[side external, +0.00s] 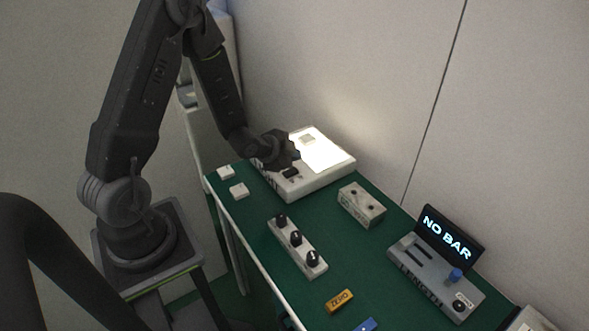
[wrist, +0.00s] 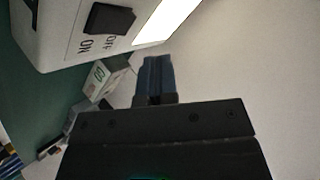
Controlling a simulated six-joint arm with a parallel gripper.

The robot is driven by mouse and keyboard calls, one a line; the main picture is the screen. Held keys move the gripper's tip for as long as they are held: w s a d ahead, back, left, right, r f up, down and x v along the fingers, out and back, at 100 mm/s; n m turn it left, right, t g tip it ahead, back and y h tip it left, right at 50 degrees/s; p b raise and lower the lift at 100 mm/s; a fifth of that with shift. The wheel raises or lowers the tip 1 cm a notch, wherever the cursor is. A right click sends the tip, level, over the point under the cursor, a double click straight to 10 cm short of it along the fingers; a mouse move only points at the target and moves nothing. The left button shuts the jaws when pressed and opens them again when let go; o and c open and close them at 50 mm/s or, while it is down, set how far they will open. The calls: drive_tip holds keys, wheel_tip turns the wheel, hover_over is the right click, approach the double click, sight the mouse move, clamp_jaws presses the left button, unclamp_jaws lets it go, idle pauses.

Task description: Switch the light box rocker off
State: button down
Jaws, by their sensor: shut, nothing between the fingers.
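The light box (side external: 318,183) is a white case on the green bench, and its panel (side external: 325,155) glows bright. Its black rocker (side external: 291,173) sits on the front part of the case. In the wrist view the rocker (wrist: 108,18) is near the top, with ON and OFF printed beside it, upside down. Which side is pressed I cannot tell. My gripper (side external: 294,158) is over the light box, close to the rocker. In the wrist view my fingers (wrist: 154,78) are shut together and empty, apart from the rocker in the picture.
A small block (side external: 308,139) lies on the lit panel. A grey two-hole block (side external: 361,205), a three-knob strip (side external: 297,246) and a NO BAR display unit (side external: 447,233) stand to the right. A wall (side external: 350,80) rises behind.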

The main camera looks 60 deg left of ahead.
sight(294, 171)
drive_tip(key=shift+w+f, duration=0.1)
drive_tip(key=shift+f, duration=0.8)
drive_tip(key=shift+f, duration=0.1)
idle(1.3)
drive_tip(key=shift+f, duration=0.35)
drive_tip(key=shift+f, duration=0.3)
idle(0.6)
drive_tip(key=shift+r, duration=0.1)
drive_tip(key=shift+r, duration=0.65)
drive_tip(key=shift+s+r, duration=0.2)
drive_tip(key=shift+r, duration=1.05)
drive_tip(key=shift+s+r, duration=0.15)
drive_tip(key=shift+r, duration=1.1)
